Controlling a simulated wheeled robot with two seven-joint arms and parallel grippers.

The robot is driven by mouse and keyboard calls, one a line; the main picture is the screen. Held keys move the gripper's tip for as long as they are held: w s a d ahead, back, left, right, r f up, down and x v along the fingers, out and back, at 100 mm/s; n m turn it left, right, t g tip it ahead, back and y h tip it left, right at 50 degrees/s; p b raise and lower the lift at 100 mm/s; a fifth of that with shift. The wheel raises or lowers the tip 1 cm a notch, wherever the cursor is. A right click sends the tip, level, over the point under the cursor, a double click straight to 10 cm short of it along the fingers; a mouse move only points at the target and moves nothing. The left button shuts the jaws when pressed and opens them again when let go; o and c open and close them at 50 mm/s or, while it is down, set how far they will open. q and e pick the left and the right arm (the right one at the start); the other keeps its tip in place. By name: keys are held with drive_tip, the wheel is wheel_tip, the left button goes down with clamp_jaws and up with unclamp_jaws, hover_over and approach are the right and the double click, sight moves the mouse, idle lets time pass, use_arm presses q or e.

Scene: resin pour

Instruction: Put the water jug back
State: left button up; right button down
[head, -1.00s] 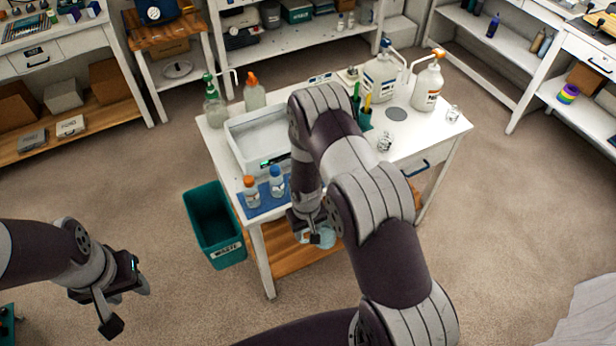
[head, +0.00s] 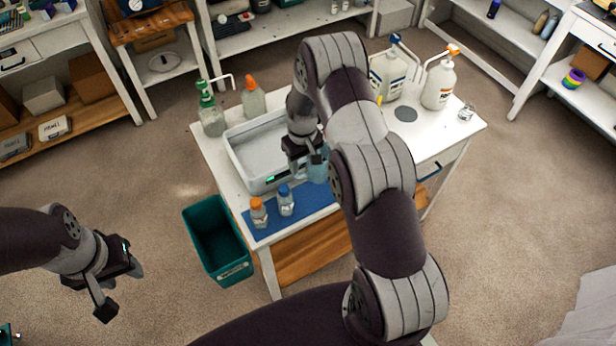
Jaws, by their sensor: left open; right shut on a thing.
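The water jug (head: 317,171), a pale blue see-through vessel, is partly hidden by my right arm. My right gripper (head: 308,158) is shut on it, at the right end of the white tray and just behind the blue mat (head: 305,212). I cannot tell whether the jug touches the table. My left gripper (head: 120,288) is open and empty, out over the floor at the left, far from the table.
An orange-capped bottle (head: 259,213) and a blue-capped bottle (head: 286,201) stand on the mat. The white tray (head: 243,170) is behind them. Pump bottles (head: 438,84) stand at the back right. A green waste bin (head: 212,235) is left of the table.

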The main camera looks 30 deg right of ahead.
wheel_tip(320, 180, down, 8)
drive_tip(key=p, duration=0.1)
drive_tip(key=shift+s+p, duration=0.4)
drive_tip(key=shift+s, duration=0.05)
drive_tip(key=c, duration=0.8)
unclamp_jaws()
use_arm(q)
drive_tip(key=r, duration=0.2)
drive_tip(key=shift+s+r, duration=0.35)
use_arm(e)
drive_tip(key=shift+w+f, duration=0.1)
